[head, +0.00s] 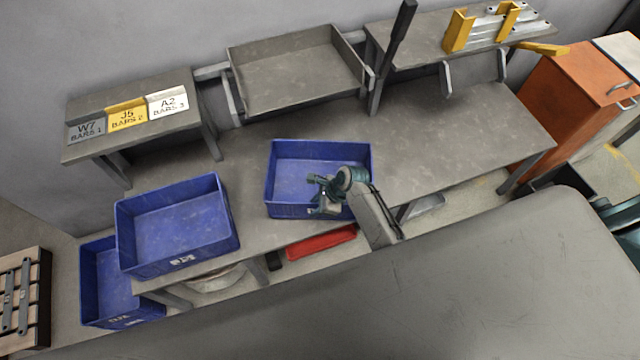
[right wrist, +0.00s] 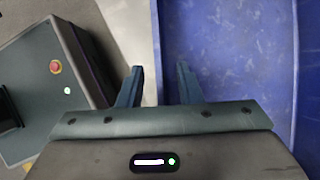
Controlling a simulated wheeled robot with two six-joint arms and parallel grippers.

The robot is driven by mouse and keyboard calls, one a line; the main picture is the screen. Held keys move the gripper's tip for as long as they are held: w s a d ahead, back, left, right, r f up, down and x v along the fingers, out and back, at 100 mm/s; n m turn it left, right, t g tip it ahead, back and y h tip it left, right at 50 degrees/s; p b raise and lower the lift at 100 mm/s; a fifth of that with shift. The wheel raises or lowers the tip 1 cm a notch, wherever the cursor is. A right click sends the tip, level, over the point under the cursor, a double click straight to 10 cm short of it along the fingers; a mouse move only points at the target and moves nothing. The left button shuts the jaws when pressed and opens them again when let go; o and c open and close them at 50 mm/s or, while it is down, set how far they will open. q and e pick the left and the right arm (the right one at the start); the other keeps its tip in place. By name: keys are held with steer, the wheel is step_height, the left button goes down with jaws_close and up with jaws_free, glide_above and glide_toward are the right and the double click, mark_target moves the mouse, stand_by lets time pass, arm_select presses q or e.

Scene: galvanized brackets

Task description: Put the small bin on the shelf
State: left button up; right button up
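A blue bin (head: 290,211) stands on the grey workbench, right of another blue bin (head: 130,240) near the bench's left end. My right gripper (head: 325,190) is at the near wall of the right-hand bin. In the right wrist view, my right gripper (right wrist: 160,85) is open, with the bin's rim between its fingers; one finger is outside, the other over the blue inside (right wrist: 225,60). Neither finger visibly presses on the wall. The bin looks empty. A grey tray-like shelf (head: 295,75) is raised behind it. My left gripper is not in view.
A third blue bin (head: 92,300) sits lower at left. A raised shelf with labels (head: 127,113) stands at back left; another with yellow brackets (head: 460,30) at back right. A dark upright bar (head: 392,50) rises beside the tray shelf. The bench's right part (head: 470,135) is clear.

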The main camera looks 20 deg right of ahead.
steer(key=shift+a+f, duration=0.15)
steer(key=shift+f, duration=0.15)
jaws_close()
steer(key=shift+w+r, duration=0.1)
stand_by(1.1)
